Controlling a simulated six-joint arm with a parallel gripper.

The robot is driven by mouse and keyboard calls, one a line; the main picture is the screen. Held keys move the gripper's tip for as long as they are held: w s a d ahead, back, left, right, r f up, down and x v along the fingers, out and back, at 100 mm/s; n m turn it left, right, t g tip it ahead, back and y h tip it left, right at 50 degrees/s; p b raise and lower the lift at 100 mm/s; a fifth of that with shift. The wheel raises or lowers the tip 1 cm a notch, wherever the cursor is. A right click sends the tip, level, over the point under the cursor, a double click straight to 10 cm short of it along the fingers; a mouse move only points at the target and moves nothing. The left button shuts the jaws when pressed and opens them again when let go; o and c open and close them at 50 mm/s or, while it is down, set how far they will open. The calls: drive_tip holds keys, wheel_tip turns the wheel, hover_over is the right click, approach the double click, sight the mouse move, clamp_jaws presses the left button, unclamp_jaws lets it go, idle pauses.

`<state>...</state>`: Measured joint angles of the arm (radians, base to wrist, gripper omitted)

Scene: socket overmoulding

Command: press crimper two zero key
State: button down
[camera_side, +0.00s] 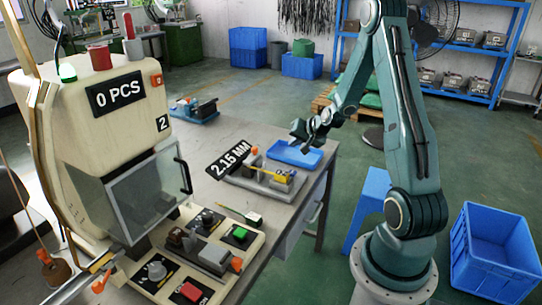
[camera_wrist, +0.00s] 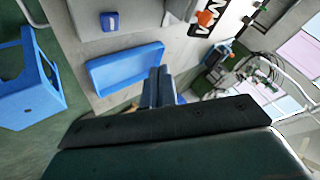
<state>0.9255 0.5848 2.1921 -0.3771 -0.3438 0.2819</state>
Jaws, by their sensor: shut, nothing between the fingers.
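Crimper two is the cream machine (camera_side: 120,130) marked "2" at the left of the side view. Its black display (camera_side: 116,94) reads "0 PCS", with a small orange key (camera_side: 157,80) at the display's upper right. The lettering on that key is too small to read. Its front panel holds a green button (camera_side: 240,233), a red button (camera_side: 191,291) and dark and grey knobs. My gripper (camera_side: 301,131) is shut and empty above the bench near the blue tray, well right of the machine. Its fingers (camera_wrist: 158,84) show together in the wrist view.
A shallow blue tray (camera_side: 294,153) lies at the bench's far right corner; it also shows in the wrist view (camera_wrist: 125,69). A gauge with a "2.15 MM" display (camera_side: 231,157) stands between tray and machine. A clear guard (camera_side: 146,195) covers the machine's front. A blue crate (camera_side: 490,250) is on the floor.

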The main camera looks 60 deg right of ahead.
sight(294, 174)
drive_tip(key=shift+d+f, duration=0.1)
drive_tip(key=shift+f, duration=0.15)
idle(0.3)
drive_tip(key=shift+f, duration=4.25)
drive_tip(key=shift+f, duration=0.95)
drive_tip(key=shift+r, duration=0.2)
idle(0.4)
drive_tip(key=shift+r, duration=0.75)
drive_tip(key=shift+r, duration=2.5)
